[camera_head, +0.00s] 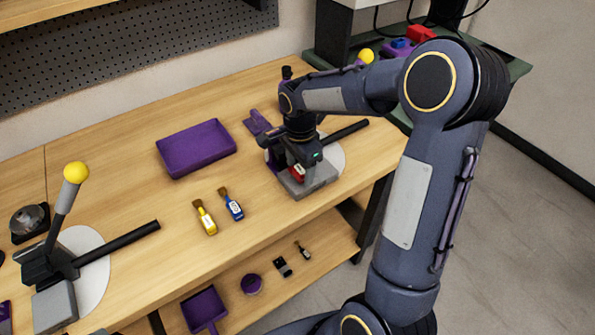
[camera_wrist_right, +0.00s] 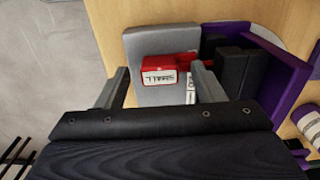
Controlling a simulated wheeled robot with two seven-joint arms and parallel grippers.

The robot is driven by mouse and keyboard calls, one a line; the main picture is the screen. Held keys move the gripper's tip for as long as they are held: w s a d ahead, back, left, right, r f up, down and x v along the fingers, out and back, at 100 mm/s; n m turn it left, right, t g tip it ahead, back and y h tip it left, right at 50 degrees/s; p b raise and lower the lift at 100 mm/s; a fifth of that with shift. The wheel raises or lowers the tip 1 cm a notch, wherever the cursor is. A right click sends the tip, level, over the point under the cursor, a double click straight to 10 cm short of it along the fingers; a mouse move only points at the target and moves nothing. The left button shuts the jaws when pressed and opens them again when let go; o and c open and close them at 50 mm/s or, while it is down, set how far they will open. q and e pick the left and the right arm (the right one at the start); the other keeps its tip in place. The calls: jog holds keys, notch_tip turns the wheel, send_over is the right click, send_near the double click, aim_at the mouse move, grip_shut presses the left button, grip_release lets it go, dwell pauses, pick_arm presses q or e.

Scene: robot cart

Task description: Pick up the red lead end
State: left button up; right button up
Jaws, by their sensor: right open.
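The red lead end (camera_wrist_right: 166,75) is a small red block with a white label. In the right wrist view it lies on a grey block (camera_wrist_right: 144,42), between the two fingers of my right gripper (camera_wrist_right: 160,85) and apart from both. The gripper is open. In the head view my right gripper (camera_head: 302,165) is over the grey base (camera_head: 318,184) at the right of the bench, and a bit of the red lead end (camera_head: 297,172) shows beside it. My left gripper is not in view.
A purple tray (camera_head: 196,148) and yellow (camera_head: 205,217) and blue (camera_head: 231,204) brushes lie on the bench. A purple bracket (camera_wrist_right: 283,70) stands close right of the gripper in the wrist view. A yellow-knobbed lever (camera_head: 70,195) stands at left.

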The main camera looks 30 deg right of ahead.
jog(key=shift+c, duration=0.4)
jog(key=c, duration=1.1)
jog(key=shift+r+b, duration=0.3)
jog(key=shift+b, duration=0.1)
jog(key=s+d+b, duration=0.1)
jog(key=s+b, duration=0.2)
jog(key=s, duration=1.5)
jog(key=shift+d, duration=0.2)
